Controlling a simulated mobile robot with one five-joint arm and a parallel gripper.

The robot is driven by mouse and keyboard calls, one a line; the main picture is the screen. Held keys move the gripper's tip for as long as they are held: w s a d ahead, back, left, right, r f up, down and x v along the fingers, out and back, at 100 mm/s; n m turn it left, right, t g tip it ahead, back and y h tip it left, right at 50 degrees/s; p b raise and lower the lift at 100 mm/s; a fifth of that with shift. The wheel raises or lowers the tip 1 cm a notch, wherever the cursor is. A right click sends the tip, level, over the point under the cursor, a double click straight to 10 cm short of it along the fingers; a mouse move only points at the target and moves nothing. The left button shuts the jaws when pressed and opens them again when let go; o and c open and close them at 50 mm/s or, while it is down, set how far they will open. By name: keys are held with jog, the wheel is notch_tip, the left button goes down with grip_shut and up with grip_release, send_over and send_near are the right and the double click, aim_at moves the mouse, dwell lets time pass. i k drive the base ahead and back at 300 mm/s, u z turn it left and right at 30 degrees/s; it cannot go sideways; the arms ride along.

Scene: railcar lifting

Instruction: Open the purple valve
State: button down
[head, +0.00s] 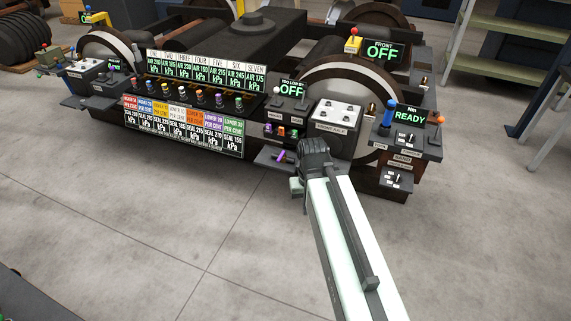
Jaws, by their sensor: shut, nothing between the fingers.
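A purple-blue knob (219,100) also sits in the row of valve knobs above the coloured labels. I cannot tell from their shapes alone which is the purple valve. My gripper (313,150) is shut and empty, just right of the purple handle and in front of the lower edge of the FRONT AXLE box. A gap shows between them in the picture; its depth is unclear. My arm hides the floor behind it.
The FRONT AXLE box (334,115) and a READY panel (409,117) with a blue lever (389,112) stand right of the handle. Orange and green knobs sit just above its ledge. Shelving (510,45) is at the back right. The concrete floor (130,220) in front is clear.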

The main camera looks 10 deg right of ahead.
aim_at(283, 155)
jog(key=u, duration=0.05)
jog(key=i, duration=0.7)
jog(key=u, duration=0.65)
jog(key=i, duration=0.95)
jog(key=u, duration=0.6)
jog(key=k, duration=0.9)
jog(key=u, duration=0.2)
jog(key=i, duration=0.9)
jog(key=z, duration=0.1)
